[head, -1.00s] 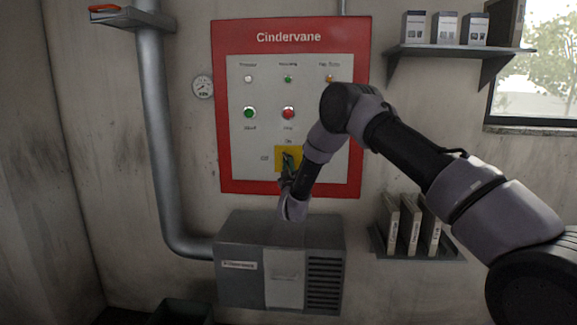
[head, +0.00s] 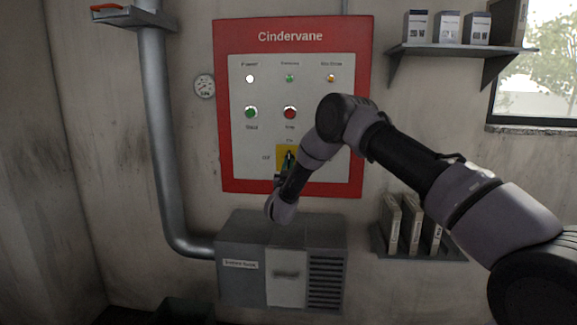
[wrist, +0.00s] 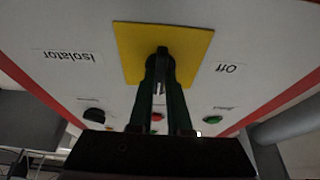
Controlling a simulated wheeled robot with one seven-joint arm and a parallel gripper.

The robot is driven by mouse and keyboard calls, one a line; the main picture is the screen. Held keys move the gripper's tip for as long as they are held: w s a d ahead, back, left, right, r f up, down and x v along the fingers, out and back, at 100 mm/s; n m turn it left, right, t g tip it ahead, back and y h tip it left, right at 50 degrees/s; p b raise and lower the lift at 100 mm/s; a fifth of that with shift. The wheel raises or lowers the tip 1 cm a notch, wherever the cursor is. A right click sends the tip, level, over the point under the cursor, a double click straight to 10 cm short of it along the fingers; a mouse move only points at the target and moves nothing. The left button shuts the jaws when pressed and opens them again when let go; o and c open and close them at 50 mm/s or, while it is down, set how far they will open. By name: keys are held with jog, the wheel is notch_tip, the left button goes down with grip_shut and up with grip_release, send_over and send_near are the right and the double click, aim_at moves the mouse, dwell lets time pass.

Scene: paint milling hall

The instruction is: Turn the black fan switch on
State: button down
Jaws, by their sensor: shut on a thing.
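The red-framed Cindervane panel (head: 222,120) is on the wall. Its yellow plate (head: 279,151) carries the black switch, with "On" printed above and "Off" to the left. The black switch (wrist: 162,51) shows at the middle of the yellow plate (wrist: 131,48) in the wrist view, where the labels are upside down. My gripper (wrist: 161,66) has its dark green fingers shut on the switch handle. In the head view my gripper (head: 287,160) comes from below. The fingers and my arm hide part of the switch and plate, so its exact angle is hard to tell.
Above are a green button (head: 251,113), a red button (head: 290,113) and a bright white lamp (head: 250,79). A grey cabinet (head: 240,285) stands below the panel. A pipe (head: 158,130) runs at left. Shelves (head: 455,50) hang at right.

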jog(key=shift+f, duration=0.15)
jog(key=c, duration=0.9)
grip_release()
jog(key=shift+o, duration=0.2)
jog(key=v, duration=1.1)
